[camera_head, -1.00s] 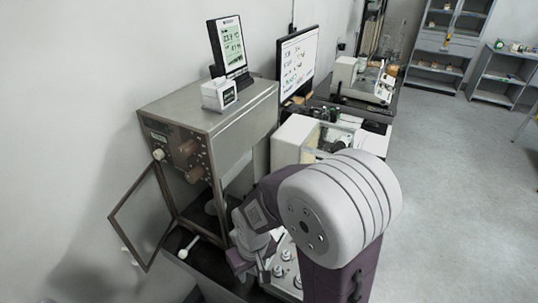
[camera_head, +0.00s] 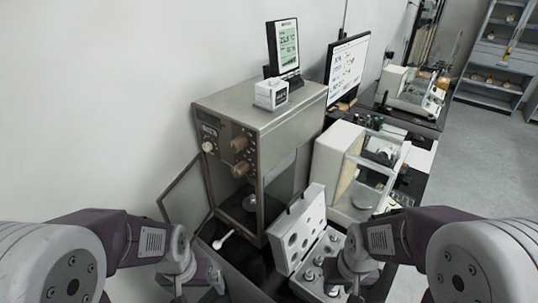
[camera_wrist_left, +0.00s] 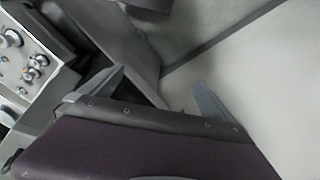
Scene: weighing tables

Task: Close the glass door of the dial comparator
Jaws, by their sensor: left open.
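The dial comparator (camera_head: 250,120) is a grey-brown metal cabinet with dark knobs on its front, at the middle of the head view. Its framed glass door (camera_head: 184,196) stands open, swung out to the left. My left gripper (camera_head: 212,284) is in front of the comparator, below the door in the picture and apart from it.
The open weight box (camera_head: 300,232) holds several metal weights right of the comparator. A white-handled object (camera_head: 224,240) lies before the opening. A glass-sided balance (camera_head: 348,165) stands to the right. A small white device (camera_head: 271,94) and a display (camera_head: 284,47) are on top. Floor is free at far right.

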